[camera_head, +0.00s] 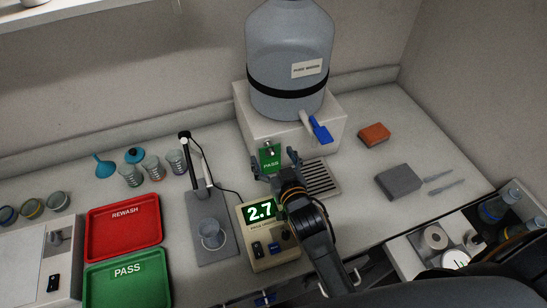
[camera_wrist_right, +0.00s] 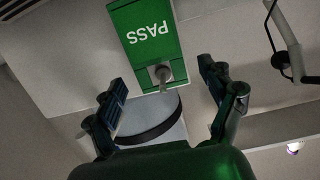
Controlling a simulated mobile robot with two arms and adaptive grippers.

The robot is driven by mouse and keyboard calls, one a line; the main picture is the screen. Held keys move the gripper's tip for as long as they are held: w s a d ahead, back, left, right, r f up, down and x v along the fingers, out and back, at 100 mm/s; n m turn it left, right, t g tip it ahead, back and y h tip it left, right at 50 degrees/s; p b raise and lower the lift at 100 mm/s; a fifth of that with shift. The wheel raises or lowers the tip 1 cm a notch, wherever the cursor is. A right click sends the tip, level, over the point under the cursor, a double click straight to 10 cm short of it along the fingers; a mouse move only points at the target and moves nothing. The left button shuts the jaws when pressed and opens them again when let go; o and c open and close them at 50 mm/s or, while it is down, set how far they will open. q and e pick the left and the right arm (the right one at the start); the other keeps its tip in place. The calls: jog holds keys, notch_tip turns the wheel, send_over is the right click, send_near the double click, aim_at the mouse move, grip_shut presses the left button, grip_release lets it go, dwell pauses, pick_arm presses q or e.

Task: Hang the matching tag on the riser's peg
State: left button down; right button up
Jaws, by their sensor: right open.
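A green tag marked PASS (camera_head: 271,163) hangs on the peg (camera_head: 269,148) at the front of the white riser (camera_head: 330,138). In the right wrist view the PASS tag (camera_wrist_right: 146,35) appears upside down, with the grey peg (camera_wrist_right: 162,73) at its top end. My right gripper (camera_head: 276,161) is open in front of the riser. Its two fingers (camera_wrist_right: 162,76) stand apart on either side of the peg and look clear of the tag. My left gripper is not in view.
A large grey carboy (camera_head: 289,45) with a blue tap (camera_head: 320,129) stands on the riser. A meter (camera_head: 262,240) reading 2.7 sits near my right arm. Red REWASH (camera_head: 125,238) and green PASS (camera_head: 128,291) trays lie left. Free counter (camera_head: 345,175) shows right of the riser.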

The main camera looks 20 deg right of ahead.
jog(key=shift+s, duration=0.15)
jog(key=v, duration=1.1)
jog(key=shift+s, duration=0.35)
jog(key=shift+r, duration=0.1)
